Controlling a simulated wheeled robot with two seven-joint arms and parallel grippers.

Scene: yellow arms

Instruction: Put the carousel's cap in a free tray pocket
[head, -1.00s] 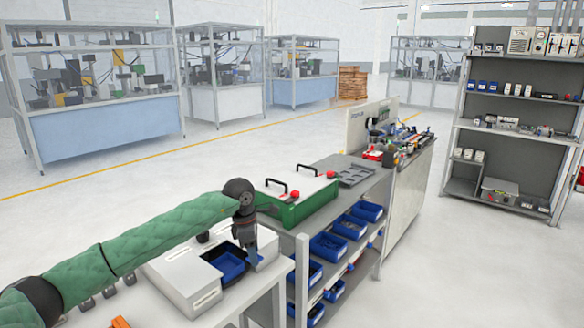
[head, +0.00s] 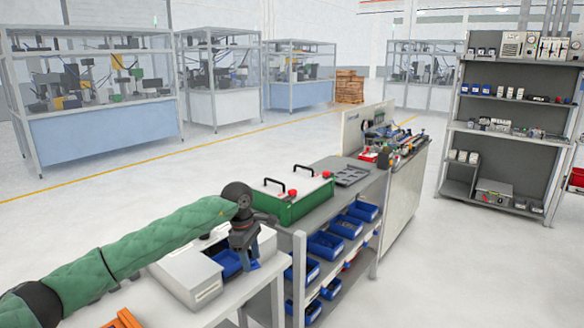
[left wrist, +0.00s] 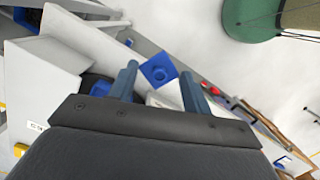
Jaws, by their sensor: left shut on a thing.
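The cap is a blue square piece with a raised round middle (left wrist: 158,71), held between the two blue-grey fingertips of my left gripper (left wrist: 160,76). In the head view, my left gripper (head: 248,258) points down at the right part of the white machine (head: 190,275). A blue part (head: 226,262) shows in the machine's opening, partly behind the gripper. The carousel itself is not clear; a dark rounded part shows beside the left finger in the left wrist view. A grey tray with pockets (head: 350,172) lies on the bench at the back right. My right gripper is not in view.
A green case with a white lid and black handles (head: 292,205) stands between the machine and the tray. Blue bins (head: 325,245) fill the shelves below. An orange rack (head: 122,319) is at the front edge. Open floor lies to the right.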

